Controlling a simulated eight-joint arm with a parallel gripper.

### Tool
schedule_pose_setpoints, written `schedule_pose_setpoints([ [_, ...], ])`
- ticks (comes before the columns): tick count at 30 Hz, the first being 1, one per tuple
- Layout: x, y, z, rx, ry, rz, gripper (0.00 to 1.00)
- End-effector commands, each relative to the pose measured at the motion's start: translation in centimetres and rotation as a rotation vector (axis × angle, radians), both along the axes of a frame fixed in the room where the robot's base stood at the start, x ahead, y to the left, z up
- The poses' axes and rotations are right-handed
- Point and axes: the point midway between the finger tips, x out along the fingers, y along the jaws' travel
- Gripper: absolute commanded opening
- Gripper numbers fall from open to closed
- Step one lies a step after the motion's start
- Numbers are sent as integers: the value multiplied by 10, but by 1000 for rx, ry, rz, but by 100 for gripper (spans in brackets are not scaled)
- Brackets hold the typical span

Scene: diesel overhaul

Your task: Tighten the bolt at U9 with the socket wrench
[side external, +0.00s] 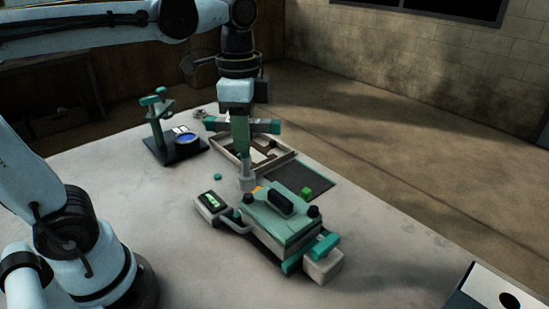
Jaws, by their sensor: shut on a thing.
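My gripper (238,108) points straight down over the table and is shut on the socket wrench (241,137), which hangs upright with a green shaft. Its grey socket end (246,181) is at the back left edge of the green engine block (284,222). I cannot tell whether the socket touches a bolt there. The block has a dark raised part on top and dark round knobs near its corners. No U9 marking is legible, and the bolt at U9 cannot be made out; the socket may hide it.
A grey box with a green display (211,202) stands left of the block. A dark stand (175,150) with a blue dish is at back left. The front table is clear.

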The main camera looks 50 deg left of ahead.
Motion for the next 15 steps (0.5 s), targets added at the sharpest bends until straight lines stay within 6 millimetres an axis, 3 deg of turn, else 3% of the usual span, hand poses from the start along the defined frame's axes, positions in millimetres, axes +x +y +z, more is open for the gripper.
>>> schedule_pose_setpoints([
  [15,0,0,11,0,0,0,0],
])
